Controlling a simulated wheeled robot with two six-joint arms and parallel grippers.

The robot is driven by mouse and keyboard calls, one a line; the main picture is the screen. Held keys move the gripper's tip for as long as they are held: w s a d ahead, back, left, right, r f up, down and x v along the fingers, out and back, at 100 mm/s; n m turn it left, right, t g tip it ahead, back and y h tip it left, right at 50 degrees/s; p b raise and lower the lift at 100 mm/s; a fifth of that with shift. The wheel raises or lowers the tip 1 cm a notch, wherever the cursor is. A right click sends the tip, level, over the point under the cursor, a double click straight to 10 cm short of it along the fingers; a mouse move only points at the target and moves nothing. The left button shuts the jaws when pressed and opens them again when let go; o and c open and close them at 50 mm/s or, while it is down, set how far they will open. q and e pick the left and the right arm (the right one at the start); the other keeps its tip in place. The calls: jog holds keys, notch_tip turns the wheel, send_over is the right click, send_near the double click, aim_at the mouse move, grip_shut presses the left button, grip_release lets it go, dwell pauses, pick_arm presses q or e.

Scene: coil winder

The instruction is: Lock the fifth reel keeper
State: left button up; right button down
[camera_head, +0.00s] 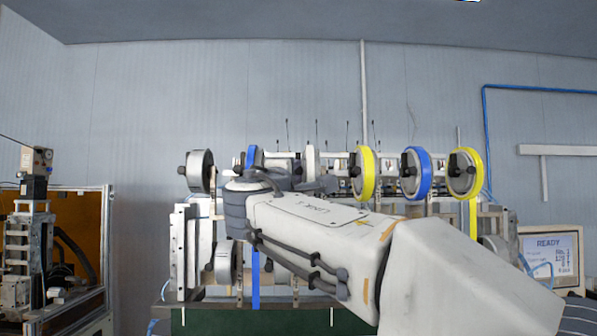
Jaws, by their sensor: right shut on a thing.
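Black keepers (354,171) show at the hubs of the right-hand reels. My right arm reaches in from the lower right, and my right gripper (240,168) is at the left blue reel, shut on its keeper. The wrist hides most of the fingers, this keeper and its lock position. My left gripper is out of view.
A monitor (552,250) reading READY stands at the right. A machine with an orange panel (75,225) stands at the far left. Lower reels (222,262) hang below the row. My right forearm covers the winder's middle. Open space lies between the left machine and the winder.

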jog(key=shift+s, duration=0.25)
jog(key=shift+s+b, duration=0.7)
jog(key=shift+s, duration=0.2)
jog(key=c, duration=0.9)
grip_release()
jog(key=shift+s, duration=0.15)
jog(key=s+a+b, duration=0.2)
jog(key=s+b, duration=0.1)
jog(key=s, duration=0.4)
